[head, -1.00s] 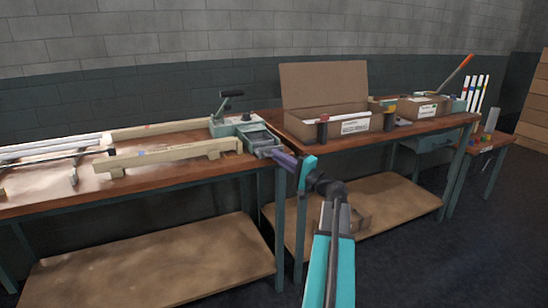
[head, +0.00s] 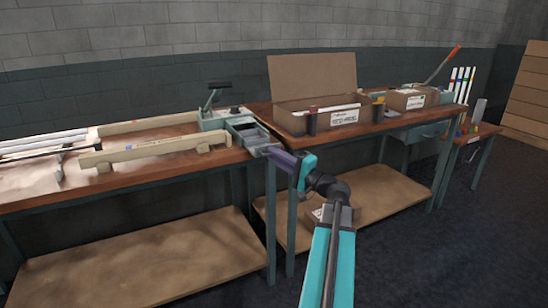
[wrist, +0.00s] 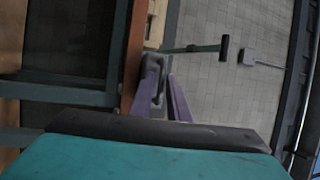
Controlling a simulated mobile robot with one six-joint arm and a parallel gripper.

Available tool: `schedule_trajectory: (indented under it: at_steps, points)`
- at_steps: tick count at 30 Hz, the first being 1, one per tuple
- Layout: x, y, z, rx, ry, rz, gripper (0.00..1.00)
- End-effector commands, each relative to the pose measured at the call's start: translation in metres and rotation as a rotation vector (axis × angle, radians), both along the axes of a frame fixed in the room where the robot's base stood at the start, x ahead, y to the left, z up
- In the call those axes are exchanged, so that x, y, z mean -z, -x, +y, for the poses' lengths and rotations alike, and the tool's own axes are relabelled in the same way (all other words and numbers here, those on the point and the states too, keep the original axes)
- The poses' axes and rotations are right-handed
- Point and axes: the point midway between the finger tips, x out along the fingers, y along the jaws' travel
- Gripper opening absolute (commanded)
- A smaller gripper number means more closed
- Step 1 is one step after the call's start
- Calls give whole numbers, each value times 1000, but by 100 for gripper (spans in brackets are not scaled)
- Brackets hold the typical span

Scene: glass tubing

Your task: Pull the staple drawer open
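The staple drawer (head: 262,151) is a small grey tray at the front of a pale teal lever machine (head: 212,122) on the left bench. It stands partly out, with its dark inside showing, close to the bench's front edge. In the wrist view, the drawer's grey end (wrist: 152,80) sits between the two purple fingers. My gripper (head: 279,157) reaches in from the right and is at the drawer's front, with its fingers closed about it. The exact contact is small and partly hidden.
The left bench's edge (head: 130,181) runs just below the drawer. Long pale wooden rails (head: 160,150) lie left of the machine. A right bench holds an open cardboard box (head: 312,92); a teal drawer (head: 424,133) hangs beneath it. The floor at right is clear.

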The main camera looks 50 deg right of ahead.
Motion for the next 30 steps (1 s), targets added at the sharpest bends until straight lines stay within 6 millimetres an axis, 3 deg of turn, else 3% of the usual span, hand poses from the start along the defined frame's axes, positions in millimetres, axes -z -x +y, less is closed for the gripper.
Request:
schedule_trajectory:
  at_steps: [14,30]
  points:
    - [1,10,0,1,0,-2,15]
    - [14,81,-1,3,-2,-1,15]
